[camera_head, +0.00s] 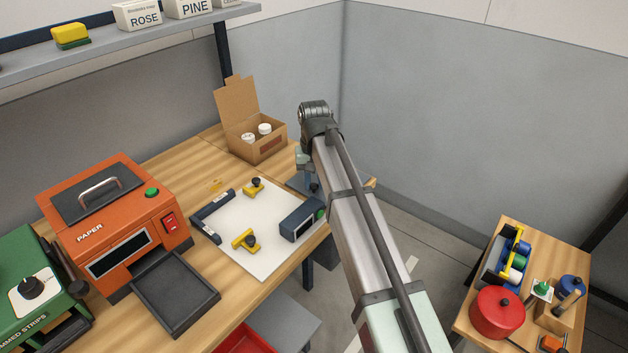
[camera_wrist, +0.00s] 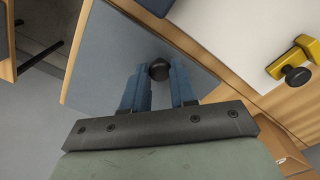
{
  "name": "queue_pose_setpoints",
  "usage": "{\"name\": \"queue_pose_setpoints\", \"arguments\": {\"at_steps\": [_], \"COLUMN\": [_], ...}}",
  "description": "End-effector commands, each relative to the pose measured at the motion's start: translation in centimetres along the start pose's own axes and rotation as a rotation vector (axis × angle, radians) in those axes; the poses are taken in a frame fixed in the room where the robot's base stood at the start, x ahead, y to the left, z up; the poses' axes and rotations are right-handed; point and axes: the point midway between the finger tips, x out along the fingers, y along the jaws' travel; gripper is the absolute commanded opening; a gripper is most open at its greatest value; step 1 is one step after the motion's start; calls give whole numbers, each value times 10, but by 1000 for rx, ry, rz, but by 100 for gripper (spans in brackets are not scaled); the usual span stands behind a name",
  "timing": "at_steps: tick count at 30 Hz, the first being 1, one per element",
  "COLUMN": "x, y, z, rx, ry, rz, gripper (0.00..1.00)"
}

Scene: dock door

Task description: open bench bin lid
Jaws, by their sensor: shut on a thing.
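The bench bin lid (camera_wrist: 110,62) is a flat blue-grey panel at the bench corner in the wrist view. A round black knob (camera_wrist: 159,69) stands on it. My gripper (camera_wrist: 160,82) has its two blue fingers closed on this knob, one on each side. In the head view a strip of the lid (camera_head: 298,184) shows beside my arm. My arm hides most of the lid and the gripper there. The lid looks about level with the wooden bench; I cannot tell whether it is lifted slightly.
A white board (camera_head: 248,254) with yellow clamps and a dark blue device (camera_head: 302,218) lies left of the lid. An open cardboard box (camera_head: 252,130) stands behind. An orange machine (camera_head: 118,220) is at left. A side table with a red pot (camera_head: 497,312) is at right.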

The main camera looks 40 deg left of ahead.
Motion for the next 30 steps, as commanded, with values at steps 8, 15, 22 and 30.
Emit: {"name": "queue_pose_setpoints", "arguments": {"at_steps": [8, 15, 22, 30], "x": [0, -16, -22, -22], "y": [0, 5, 6, 6], "z": [0, -7, -6, -6], "rx": [0, 4, 0, 0], "ry": [0, -64, -96, -95], "rz": [0, -65, -97, -96], "gripper": [0, 0, 0, 36]}}
